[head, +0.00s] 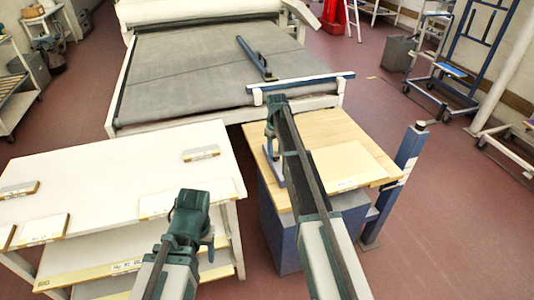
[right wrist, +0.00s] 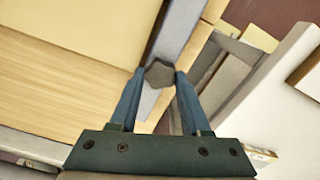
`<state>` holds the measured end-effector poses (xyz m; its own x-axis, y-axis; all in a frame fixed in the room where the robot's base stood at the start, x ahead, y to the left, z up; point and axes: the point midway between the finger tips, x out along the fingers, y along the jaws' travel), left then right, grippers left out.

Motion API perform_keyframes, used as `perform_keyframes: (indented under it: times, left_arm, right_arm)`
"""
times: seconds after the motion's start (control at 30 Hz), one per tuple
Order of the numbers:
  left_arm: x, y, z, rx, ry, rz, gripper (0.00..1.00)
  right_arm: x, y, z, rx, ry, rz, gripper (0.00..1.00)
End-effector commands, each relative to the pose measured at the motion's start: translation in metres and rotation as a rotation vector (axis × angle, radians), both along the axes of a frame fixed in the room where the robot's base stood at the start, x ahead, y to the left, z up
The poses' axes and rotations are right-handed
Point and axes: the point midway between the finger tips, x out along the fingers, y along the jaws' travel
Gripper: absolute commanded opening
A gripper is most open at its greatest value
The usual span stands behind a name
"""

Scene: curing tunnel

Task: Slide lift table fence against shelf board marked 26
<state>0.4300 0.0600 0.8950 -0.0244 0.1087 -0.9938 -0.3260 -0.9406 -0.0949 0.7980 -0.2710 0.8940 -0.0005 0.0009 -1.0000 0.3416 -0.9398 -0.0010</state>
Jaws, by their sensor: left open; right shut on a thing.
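The lift table (head: 300,128) has a light wooden top, at the centre right of the head view. A paler shelf board (head: 352,160) lies on it with a small label, too small to read. The blue-grey fence (head: 278,172) stands near the top's left edge, partly hidden by my right arm. My right gripper (head: 273,128) is shut on the fence's dark knob (right wrist: 158,74); the fence bar (right wrist: 178,38) runs past it in the right wrist view. Bare wood shows between the fence's near end and the board. My left gripper (head: 205,235) is open and empty by the white table.
A white table (head: 120,165) with several labelled boards stands at the left. A grey conveyor (head: 180,70) lies behind, with a blue-topped bar (head: 300,82) at its end. A blue post (head: 405,160) stands right of the lift table.

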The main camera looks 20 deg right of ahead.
Motion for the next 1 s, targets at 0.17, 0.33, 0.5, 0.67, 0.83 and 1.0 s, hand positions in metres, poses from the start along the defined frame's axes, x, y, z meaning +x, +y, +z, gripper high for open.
perform_keyframes:
  times: [0.17, 0.33, 0.5, 0.67, 0.83, 1.0]
  left_arm:
    - [0.0, 0.0, 0.0001, 0.0, 0.0, 0.0, 0.61]
    - [0.0, 0.0, 0.0001, 0.0, 0.0, 0.0, 0.61]
    - [0.0, 0.0, 0.0001, 0.0, 0.0, 0.0, 0.61]
    - [0.0, 0.0, 0.0001, 0.0, 0.0, 0.0, 0.61]
    - [0.0, 0.0, 0.0012, 0.0, 0.0, 0.0, 0.61]
    - [0.0, 0.0, 0.0092, 0.0, 0.0, 0.0, 0.61]
  right_arm:
    - [0.0005, -0.0108, 0.0001, -0.003, -0.001, -0.001, 0.0]
    - [0.0006, -0.0106, 0.0001, -0.003, -0.001, -0.001, 0.51]
    - [0.0004, -0.0102, 0.0001, -0.003, -0.001, -0.001, 0.78]
    - [0.0004, -0.0098, 0.0001, -0.002, -0.001, -0.001, 0.78]
    - [0.0003, -0.0095, 0.0012, -0.001, 0.0, -0.001, 0.78]
    - [0.0002, -0.0094, 0.0091, -0.001, 0.0, 0.0, 0.78]
